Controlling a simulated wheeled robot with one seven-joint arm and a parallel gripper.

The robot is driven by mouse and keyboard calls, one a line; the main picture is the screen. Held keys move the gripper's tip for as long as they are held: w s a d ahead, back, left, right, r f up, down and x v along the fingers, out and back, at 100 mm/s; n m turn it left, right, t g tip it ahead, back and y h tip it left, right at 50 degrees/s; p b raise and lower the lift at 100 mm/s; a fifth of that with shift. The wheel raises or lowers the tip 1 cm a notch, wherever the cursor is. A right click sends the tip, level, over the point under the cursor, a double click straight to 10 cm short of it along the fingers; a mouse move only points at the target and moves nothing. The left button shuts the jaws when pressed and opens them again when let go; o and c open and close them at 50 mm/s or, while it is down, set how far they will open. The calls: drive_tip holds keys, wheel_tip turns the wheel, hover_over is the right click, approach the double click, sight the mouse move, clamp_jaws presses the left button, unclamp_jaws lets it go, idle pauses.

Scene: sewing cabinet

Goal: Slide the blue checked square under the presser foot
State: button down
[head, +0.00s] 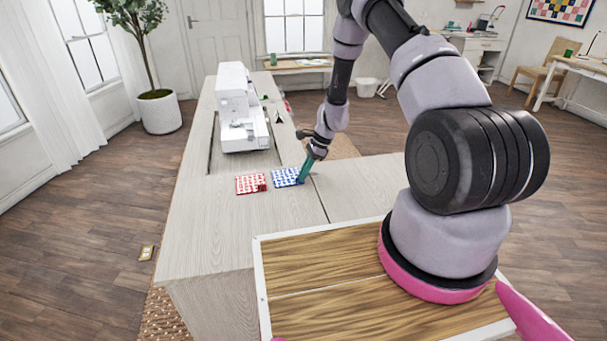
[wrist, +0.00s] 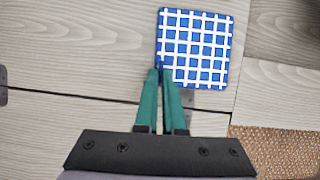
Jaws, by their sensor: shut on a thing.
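The blue checked square (head: 285,177) lies flat on the pale wood cabinet top, in front of the sewing machine. In the wrist view the square (wrist: 196,45) shows white grid lines on blue. My gripper (head: 305,171) is at its right end in the head view; its green fingers (wrist: 162,76) are shut on a small blue grip at the square's corner. The white sewing machine (head: 237,105) stands farther back and to the left of the gripper. Its presser foot is too small to make out.
A red checked square (head: 247,184) with a red grip lies just left of the blue one. The cabinet top (head: 235,225) is clear in front of both squares. Seams cross the top, and a dark slot runs beside the machine. Small dark and green items (head: 278,117) sit right of the machine.

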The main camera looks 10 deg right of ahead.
drive_tip(key=shift+r, duration=2.5)
